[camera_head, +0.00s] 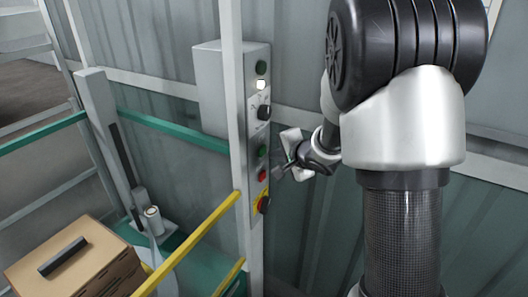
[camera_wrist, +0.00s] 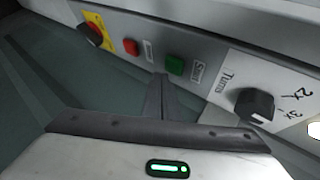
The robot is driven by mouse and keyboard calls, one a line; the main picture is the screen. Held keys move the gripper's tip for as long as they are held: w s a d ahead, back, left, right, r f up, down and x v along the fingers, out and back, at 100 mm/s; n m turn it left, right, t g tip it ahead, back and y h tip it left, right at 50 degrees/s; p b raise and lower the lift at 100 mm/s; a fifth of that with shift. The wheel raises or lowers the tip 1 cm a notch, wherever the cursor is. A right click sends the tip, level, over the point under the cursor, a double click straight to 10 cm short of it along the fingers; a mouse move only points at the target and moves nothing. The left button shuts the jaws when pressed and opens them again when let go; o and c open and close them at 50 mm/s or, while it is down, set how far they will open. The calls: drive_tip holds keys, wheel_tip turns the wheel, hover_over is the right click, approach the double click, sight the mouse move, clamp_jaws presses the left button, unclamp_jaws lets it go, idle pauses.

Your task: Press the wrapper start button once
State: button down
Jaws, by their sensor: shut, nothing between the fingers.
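The green start button (camera_head: 262,151) is on the grey control panel, between a black knob and a red button. In the wrist view the green start button (camera_wrist: 175,65) sits beside a "Start" label. My gripper (camera_wrist: 160,78) is shut and empty, its fingertips showing just beside and below the green button in that picture. In the head view my gripper (camera_head: 279,172) points at the panel from the right, near the height of the red button (camera_head: 262,174). I cannot tell whether the fingertips touch the panel. The button's face is uncovered in both views.
The black "Turns" knob (camera_wrist: 254,105) and the red emergency stop (camera_wrist: 93,33) on a yellow plate flank the buttons. A green lamp (camera_head: 261,67) and a lit white lamp (camera_head: 260,85) are at the top. A yellow rail (camera_head: 190,240) and a carton (camera_head: 75,262) stand left.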

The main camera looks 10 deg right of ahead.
drive_tip(key=shift+w+a, duration=0.25)
drive_tip(key=shift+a, duration=0.05)
